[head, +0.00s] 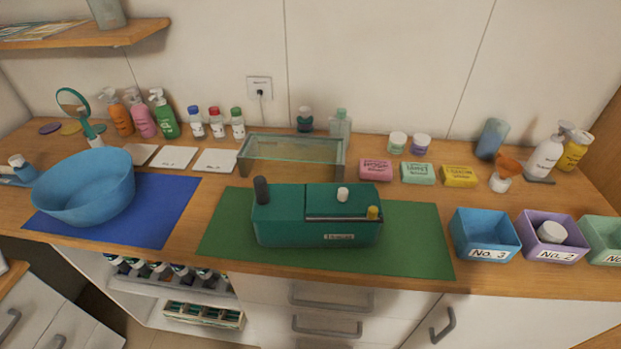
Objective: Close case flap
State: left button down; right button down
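A dark green case (282,227) with a small label on its front stands on the green mat (420,240). A dark cylinder (261,190) rises at its left end. A small white knob or cap (342,194) and a yellow-topped piece (373,212) show at its right side, and a thin grey bar (335,217) runs along the top there. I cannot tell clearly which part is the flap or how far open it is. Neither of my grippers is in view.
A blue basin (85,188) stands on a blue mat (165,215) to the left. A glass tray (290,152) is behind the case, and soap boxes (418,174) are behind right. Open bins (485,235) line the right front. The green mat around the case is clear.

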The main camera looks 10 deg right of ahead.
aim_at(321, 199)
jog(key=u, duration=2.25)
jog(key=k, duration=0.8)
jog(key=z, duration=1.7)
